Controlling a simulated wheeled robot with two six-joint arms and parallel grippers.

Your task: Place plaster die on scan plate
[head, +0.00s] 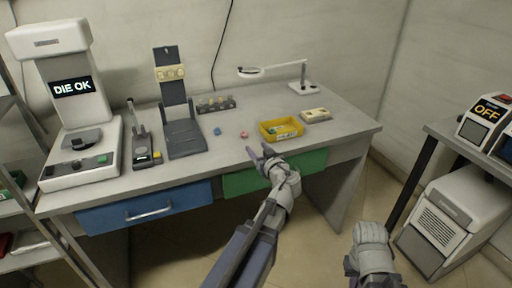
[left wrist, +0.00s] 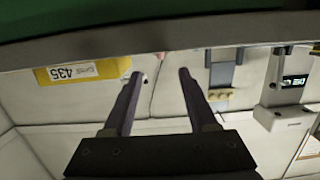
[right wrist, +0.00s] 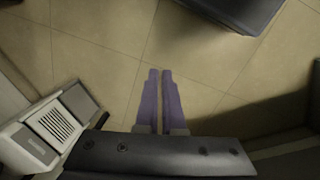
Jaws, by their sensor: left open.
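The white scanner (head: 78,100) stands at the left end of the bench, its screen reading "DIE OK". A dark plate (head: 80,138), which looks like the scan plate, sits on its base; I see no die on it. I cannot surely pick out the plaster die. A yellow tray (head: 281,131) holds small pieces and also shows in the left wrist view (left wrist: 85,71). My left gripper (head: 258,155) is open and empty at the bench's front edge, just left of and in front of the tray. My right gripper (right wrist: 160,75) is shut and empty over the floor.
A dark stand (head: 185,137) with a yellowish model (head: 171,73), a small device (head: 146,148), a rack of small pieces (head: 216,105), a beige block (head: 315,115) and a magnifier lamp (head: 303,87) occupy the bench. Blue (head: 217,131) and pink (head: 244,134) bits lie mid-bench.

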